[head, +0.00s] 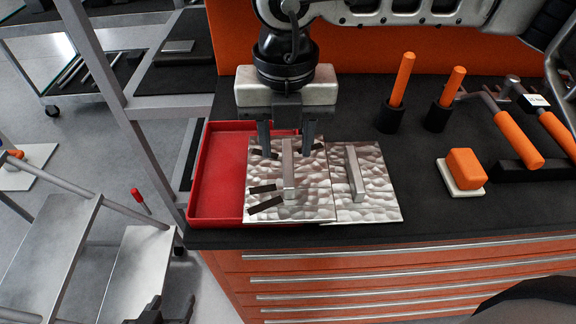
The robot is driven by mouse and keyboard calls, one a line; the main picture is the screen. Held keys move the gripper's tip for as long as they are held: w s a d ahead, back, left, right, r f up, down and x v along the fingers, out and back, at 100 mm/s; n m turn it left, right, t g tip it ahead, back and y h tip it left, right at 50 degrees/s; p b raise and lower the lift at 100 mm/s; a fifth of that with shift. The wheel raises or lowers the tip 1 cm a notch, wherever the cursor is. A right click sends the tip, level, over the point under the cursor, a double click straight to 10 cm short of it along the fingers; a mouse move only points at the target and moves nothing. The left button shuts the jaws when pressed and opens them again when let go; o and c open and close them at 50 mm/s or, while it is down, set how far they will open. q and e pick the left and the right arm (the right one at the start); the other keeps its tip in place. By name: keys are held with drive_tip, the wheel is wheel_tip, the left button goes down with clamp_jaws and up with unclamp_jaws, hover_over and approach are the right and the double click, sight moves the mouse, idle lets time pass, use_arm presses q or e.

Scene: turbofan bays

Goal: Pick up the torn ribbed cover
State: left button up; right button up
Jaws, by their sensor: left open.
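Two hammered silvery plates lie side by side, each with one raised upright bar. The left plate (316,185) carries several dark strips or gashes, so it looks like the torn ribbed cover. It overlaps the right side of the red tray (202,185). The right plate (378,190) shows no dark marks. My left gripper (287,150) is open above the far part of the left plate, its fingers on either side of the bar (288,172). I cannot tell whether the fingertips touch the plate.
The black bench top (430,215) holds orange-handled tools in black holders (390,115), an orange block (465,168) on a white pad and orange-gripped tools (520,140) at right. An orange panel rises behind. A metal step frame (60,235) stands at left.

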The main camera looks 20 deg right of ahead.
sight(288, 159)
wheel_tip(288, 159, down, 3)
drive_tip(key=shift+d+f, duration=0.1)
drive_tip(key=shift+d, duration=0.05)
clamp_jaws()
